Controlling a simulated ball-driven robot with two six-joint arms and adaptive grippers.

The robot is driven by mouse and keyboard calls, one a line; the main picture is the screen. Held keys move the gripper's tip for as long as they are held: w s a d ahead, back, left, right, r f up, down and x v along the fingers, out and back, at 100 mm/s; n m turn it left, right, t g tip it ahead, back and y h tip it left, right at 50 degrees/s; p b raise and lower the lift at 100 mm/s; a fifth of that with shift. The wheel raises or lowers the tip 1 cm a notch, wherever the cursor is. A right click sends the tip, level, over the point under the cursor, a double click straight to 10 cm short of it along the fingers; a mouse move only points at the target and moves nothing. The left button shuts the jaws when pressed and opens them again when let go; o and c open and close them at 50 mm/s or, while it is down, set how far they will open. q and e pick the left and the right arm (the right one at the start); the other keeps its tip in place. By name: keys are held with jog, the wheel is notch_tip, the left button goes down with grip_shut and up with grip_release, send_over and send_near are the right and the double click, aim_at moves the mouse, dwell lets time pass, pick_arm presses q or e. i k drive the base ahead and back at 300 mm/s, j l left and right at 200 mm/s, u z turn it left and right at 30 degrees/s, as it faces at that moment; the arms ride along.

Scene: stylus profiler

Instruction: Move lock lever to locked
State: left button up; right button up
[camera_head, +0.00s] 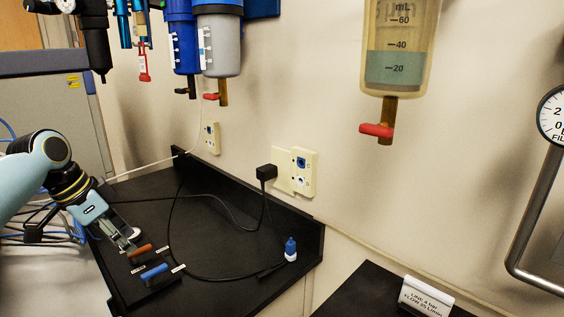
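Two small levers stand near the front left of the black bench top: an orange-brown one (141,250) and a blue one (154,271). Each has a small white label beside it, too small to read, so I cannot tell which is the lock lever or its setting. My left gripper (129,242) comes in from the left and points down, its fingertips just left of the orange-brown lever. I cannot tell whether they touch it, nor how far apart the fingers are. My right gripper is out of view.
Black cables cross the black bench (215,240) behind the levers. A small blue-capped bottle (290,249) stands at its right. Filters with red valve handles (376,130) hang above. The bench's middle is mostly open.

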aim_at(133, 260)
jog(key=k+l, duration=0.75)
